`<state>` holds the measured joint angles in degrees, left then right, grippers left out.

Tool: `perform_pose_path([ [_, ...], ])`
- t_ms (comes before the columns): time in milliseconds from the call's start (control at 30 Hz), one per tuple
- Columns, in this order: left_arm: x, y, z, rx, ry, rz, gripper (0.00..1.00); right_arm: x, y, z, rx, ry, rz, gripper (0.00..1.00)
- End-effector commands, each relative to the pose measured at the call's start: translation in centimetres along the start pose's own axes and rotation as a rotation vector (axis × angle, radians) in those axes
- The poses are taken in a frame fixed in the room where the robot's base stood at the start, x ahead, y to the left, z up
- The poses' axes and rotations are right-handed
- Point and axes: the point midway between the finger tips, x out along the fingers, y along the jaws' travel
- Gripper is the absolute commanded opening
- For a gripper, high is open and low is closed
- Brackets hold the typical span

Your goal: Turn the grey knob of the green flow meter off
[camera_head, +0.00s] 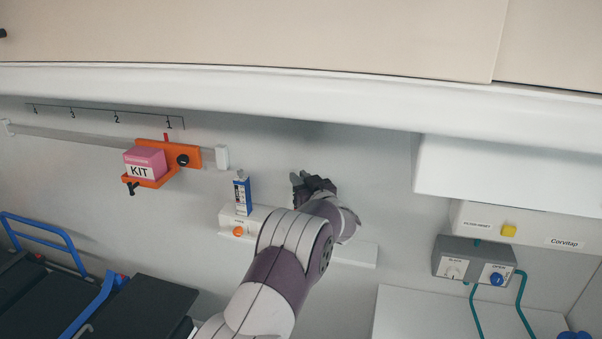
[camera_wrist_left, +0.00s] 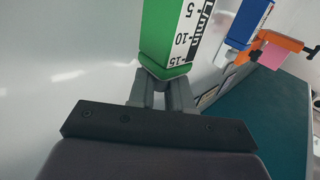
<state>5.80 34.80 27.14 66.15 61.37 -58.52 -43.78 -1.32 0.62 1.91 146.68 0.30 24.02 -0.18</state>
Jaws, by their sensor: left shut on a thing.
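The green flow meter (camera_wrist_left: 165,45), with a white L/min scale, stands just past my left gripper (camera_wrist_left: 161,88) in the left wrist view. The two grey fingers are closed together right under its lower green end. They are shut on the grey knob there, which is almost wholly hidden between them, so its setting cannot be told. In the head view my left gripper (camera_head: 312,186) is against the wall above the white rail, and hand and arm hide the green flow meter. My right gripper is not in view.
A blue flow meter (camera_head: 242,195) stands on the rail to the left, above an orange knob (camera_head: 238,231). Farther left is an orange holder (camera_head: 190,157) with a pink KIT box (camera_head: 145,162). A grey control box (camera_head: 473,260) is at right. A white cabinet edge (camera_head: 300,95) overhangs above.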

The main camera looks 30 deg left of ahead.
Motion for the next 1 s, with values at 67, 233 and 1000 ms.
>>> perform_pose_path([
  [67, 0.0, 0.0, -0.2, -0.002, 0.002, -0.011, 0.00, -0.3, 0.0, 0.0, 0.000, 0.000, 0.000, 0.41],
  [233, 0.0, 0.0, -0.1, -0.002, 0.002, -0.020, 0.00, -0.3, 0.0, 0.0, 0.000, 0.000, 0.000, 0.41],
  [1000, -1.5, 0.2, 0.2, -0.002, 0.001, -0.015, 0.41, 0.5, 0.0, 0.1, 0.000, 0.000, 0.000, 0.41],
])
